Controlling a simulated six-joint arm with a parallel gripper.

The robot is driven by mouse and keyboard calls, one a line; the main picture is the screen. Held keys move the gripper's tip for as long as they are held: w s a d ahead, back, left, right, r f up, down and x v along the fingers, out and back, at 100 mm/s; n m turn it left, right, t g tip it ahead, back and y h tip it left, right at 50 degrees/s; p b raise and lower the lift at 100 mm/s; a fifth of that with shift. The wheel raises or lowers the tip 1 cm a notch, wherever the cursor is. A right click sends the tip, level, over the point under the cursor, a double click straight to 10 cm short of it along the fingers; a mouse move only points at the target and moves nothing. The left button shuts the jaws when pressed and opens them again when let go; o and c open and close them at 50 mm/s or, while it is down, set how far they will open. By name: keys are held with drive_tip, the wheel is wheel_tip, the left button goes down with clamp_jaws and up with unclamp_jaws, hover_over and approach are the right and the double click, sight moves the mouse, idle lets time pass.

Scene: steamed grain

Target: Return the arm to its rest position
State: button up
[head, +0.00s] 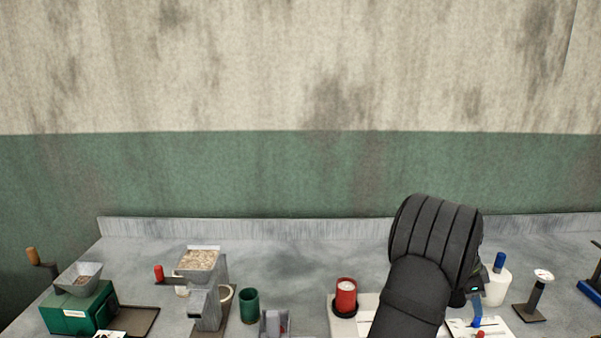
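My black arm, with a ribbed segment, rises from the bottom edge right of centre in the head view and leans over the bench. A small dark part of my gripper (461,298) shows at the right of the arm, low over the bench. Its fingers are hidden or too small to make out, so I cannot tell whether it is open or holds anything.
On the grey bench (300,238) stand a green mill (75,315), a grey machine with a grain hopper (199,260), a green cup (249,306), a red canister (346,296), a white blue-topped bottle (496,285) and a dial gauge (541,278). The back strip is clear.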

drive_tip(key=v, duration=1.3)
drive_tip(key=x, duration=1.7)
drive_tip(key=shift+f, duration=0.3)
drive_tip(key=shift+d+r, duration=0.2)
drive_tip(key=shift+d, duration=0.5)
drive_tip(key=v, duration=1.7)
drive_tip(key=s+d+r+n+t+y, duration=0.2)
drive_tip(key=s+r+t, duration=0.35)
drive_tip(key=s, duration=0.55)
drive_tip(key=shift+n, duration=0.3)
drive_tip(key=x, duration=0.5)
drive_tip(key=shift+w+a+r, duration=0.1)
drive_tip(key=shift+w+r, duration=0.05)
drive_tip(key=shift+w, duration=0.1)
